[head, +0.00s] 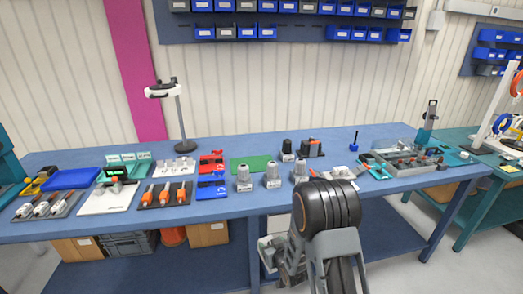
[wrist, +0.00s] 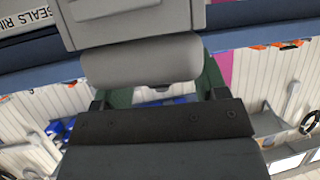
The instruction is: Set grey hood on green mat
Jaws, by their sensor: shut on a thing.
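The green mat (head: 252,163) lies flat on the blue bench, left of the middle in the head view, and its visible top looks bare. My gripper (wrist: 162,84) is shut on the grey hood (wrist: 142,62), which fills the upper middle of the wrist view. The hood has a rounded grey body below a boxy grey part, and the dark green fingers are on its two sides. In the head view my arm reaches low in front of the bench, apart from the mat. The gripper and hood are partly covered there by my arm.
Three grey upright pieces (head: 272,175) stand on the bench in front of and right of the mat. A black piece (head: 288,147) stands at the mat's right. Red and blue holders (head: 211,175) are at its left. A lamp-like stand (head: 182,125) rises behind.

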